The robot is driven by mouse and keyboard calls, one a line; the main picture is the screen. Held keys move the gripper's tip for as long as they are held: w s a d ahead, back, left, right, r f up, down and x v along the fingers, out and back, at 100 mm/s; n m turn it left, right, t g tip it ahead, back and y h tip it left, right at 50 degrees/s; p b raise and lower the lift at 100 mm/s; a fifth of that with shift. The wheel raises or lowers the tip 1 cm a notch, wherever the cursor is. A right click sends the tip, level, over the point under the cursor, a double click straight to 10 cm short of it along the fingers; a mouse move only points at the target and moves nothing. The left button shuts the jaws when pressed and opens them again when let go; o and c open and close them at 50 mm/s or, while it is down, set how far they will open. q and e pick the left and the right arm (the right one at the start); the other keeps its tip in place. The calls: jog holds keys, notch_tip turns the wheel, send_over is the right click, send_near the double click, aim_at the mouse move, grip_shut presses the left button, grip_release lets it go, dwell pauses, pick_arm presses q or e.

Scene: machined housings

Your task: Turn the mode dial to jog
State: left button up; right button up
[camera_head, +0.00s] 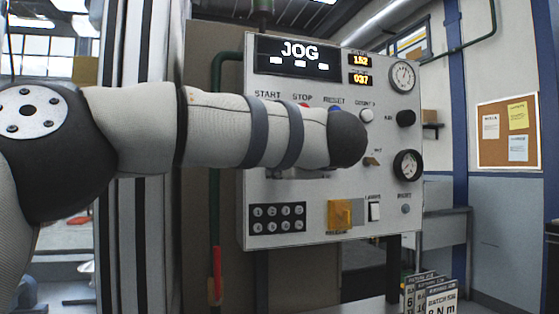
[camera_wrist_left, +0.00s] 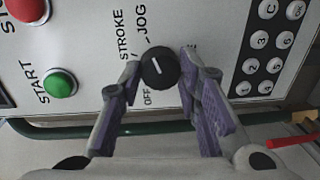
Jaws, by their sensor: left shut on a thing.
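The mode dial (camera_wrist_left: 160,68) is a round black knob with a short slanted white mark, on the white panel in the left wrist view. OFF, STROKE and JOG labels stand around it; I cannot tell exactly which label the mark points to. My left gripper (camera_wrist_left: 164,72) is shut on the dial, with one purple-padded finger at each side. In the head view my left arm crosses in front of the panel (camera_head: 290,207) and hides the dial and gripper. The panel's display (camera_head: 299,56) reads JOG. My right gripper is not in view.
A green START button (camera_wrist_left: 60,83) and a red STOP button (camera_wrist_left: 27,8) lie left of the dial in the wrist view. A number keypad (camera_wrist_left: 265,50) lies to its right. A yellow switch (camera_head: 340,214) and gauges sit elsewhere on the panel.

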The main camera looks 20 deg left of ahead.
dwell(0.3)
pick_arm(q)
jog(key=o, duration=1.2)
jog(key=shift+c, duration=0.2)
jog(key=v, duration=1.2)
jog(key=shift+f, duration=0.1)
